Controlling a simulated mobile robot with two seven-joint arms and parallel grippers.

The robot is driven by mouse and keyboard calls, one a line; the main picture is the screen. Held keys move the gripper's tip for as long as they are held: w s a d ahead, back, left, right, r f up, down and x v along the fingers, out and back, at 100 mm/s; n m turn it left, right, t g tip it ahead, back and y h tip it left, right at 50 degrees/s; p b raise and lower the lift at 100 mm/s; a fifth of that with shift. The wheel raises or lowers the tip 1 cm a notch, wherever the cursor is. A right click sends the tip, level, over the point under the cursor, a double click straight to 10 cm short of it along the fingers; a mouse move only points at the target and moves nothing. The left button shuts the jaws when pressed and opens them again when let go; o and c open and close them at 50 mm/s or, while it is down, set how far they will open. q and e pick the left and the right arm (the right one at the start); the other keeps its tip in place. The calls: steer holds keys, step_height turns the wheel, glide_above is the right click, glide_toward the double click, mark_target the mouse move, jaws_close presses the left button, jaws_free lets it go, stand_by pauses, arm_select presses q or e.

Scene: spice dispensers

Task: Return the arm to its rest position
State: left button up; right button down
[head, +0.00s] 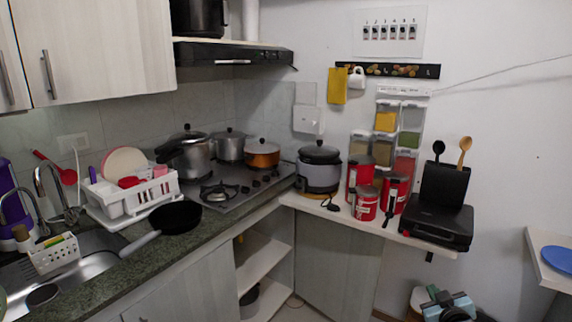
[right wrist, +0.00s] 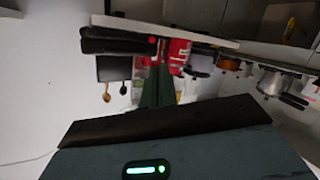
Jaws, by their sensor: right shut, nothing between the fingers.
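My right gripper (head: 447,308) is low at the bottom of the head view, right of centre, below the small wall shelf and apart from it. In the right wrist view its dark green fingers (right wrist: 158,88) are together, with nothing held. My left gripper is not in view. The clear spice dispensers (head: 385,122) hang on the wall in a rack above the shelf, with yellow, green and red contents showing. Most of my right arm is outside the head view.
The shelf (head: 404,238) holds red canisters (head: 365,203), a rice cooker (head: 319,170) and a black grill (head: 437,222) whose end is close above my right gripper. A table edge with a blue plate (head: 557,260) is at the right. Pots stand on the stove (head: 232,192).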

steer(key=s+a+f+g+y, duration=0.1)
steer(key=s+a+f+g, duration=0.1)
steer(key=s+a+f, duration=0.5)
steer(key=s+a+f+g+y, duration=0.1)
steer(key=s+a+f, duration=0.3)
steer(key=s+f, duration=0.8)
steer(key=s+a+g, duration=0.1)
steer(key=s+a, duration=0.2)
steer(key=s, duration=1)
steer(key=s+a+f+m+g+y, duration=0.1)
steer(key=s+a, duration=0.3)
steer(key=s, duration=0.9)
steer(key=shift+s+a+f+g+y, duration=0.2)
steer(key=shift+s+a+g+y, duration=0.1)
steer(key=shift+g, duration=0.4)
